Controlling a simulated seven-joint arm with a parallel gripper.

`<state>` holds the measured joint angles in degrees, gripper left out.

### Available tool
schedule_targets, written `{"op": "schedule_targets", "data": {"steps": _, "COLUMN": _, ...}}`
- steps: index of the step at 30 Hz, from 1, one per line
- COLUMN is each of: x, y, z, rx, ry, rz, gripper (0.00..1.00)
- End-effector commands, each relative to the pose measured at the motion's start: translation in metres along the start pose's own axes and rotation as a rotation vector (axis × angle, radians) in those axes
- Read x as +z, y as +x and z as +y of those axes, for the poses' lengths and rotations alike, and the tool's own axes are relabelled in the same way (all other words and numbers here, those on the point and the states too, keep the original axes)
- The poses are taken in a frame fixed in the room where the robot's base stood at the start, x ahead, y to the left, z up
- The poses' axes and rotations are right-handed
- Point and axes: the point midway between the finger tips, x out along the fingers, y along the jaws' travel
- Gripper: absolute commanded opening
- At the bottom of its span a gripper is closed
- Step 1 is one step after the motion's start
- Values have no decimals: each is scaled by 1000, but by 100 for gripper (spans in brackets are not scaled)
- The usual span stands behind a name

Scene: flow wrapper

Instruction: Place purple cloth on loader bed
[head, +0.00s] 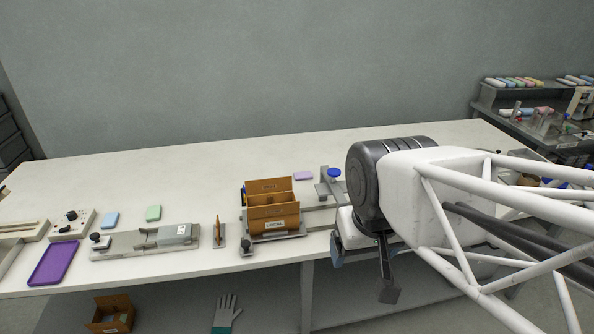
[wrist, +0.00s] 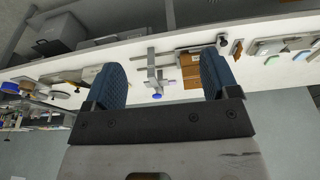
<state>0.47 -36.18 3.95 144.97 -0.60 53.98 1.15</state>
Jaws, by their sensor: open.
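The purple cloth is a small flat lilac piece (head: 303,175) lying on the table behind and right of the brown boxes in the head view. A long, low metal bed (head: 125,244) with a black knob and a grey block lies at the table's left front. It may be the loader bed; no label tells. My gripper (head: 363,274) hangs at the table's front edge, right of the boxes and apart from the cloth. In the wrist view its blue fingers (wrist: 161,68) stand wide apart with nothing between them.
Brown boxes (head: 274,226) stand on a metal fixture between cloth and bed. A blue-knobbed metal fixture (head: 331,184) is right of the cloth. Blue (head: 110,220) and green (head: 153,212) cloths lie behind the bed. A purple tray (head: 53,263) lies left. The table's back is clear.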

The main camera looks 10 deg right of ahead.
Motion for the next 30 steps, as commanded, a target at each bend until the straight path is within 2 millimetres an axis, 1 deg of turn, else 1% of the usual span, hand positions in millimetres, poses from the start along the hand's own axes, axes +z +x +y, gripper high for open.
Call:
{"op": "schedule_targets", "data": {"steps": 5, "x": -13, "y": -2, "z": 0, "rx": 0, "ry": 26, "rz": -4, "gripper": 81}}
{"op": "schedule_targets", "data": {"steps": 8, "x": -28, "y": -3, "z": 0, "rx": 1, "ry": 57, "rz": -10, "gripper": 81}}
{"op": "schedule_targets", "data": {"steps": 11, "x": -47, "y": -4, "z": 1, "rx": 1, "ry": 97, "rz": -17, "gripper": 81}}
{"op": "schedule_targets", "data": {"steps": 19, "x": -113, "y": -5, "z": 2, "rx": 5, "ry": 236, "rz": -37, "gripper": 81}}
{"op": "schedule_targets", "data": {"steps": 26, "x": -170, "y": 3, "z": 4, "rx": 11, "ry": 357, "rz": -56, "gripper": 81}}
{"op": "schedule_targets", "data": {"steps": 30, "x": -205, "y": 11, "z": 5, "rx": 16, "ry": 430, "rz": -66, "gripper": 81}}
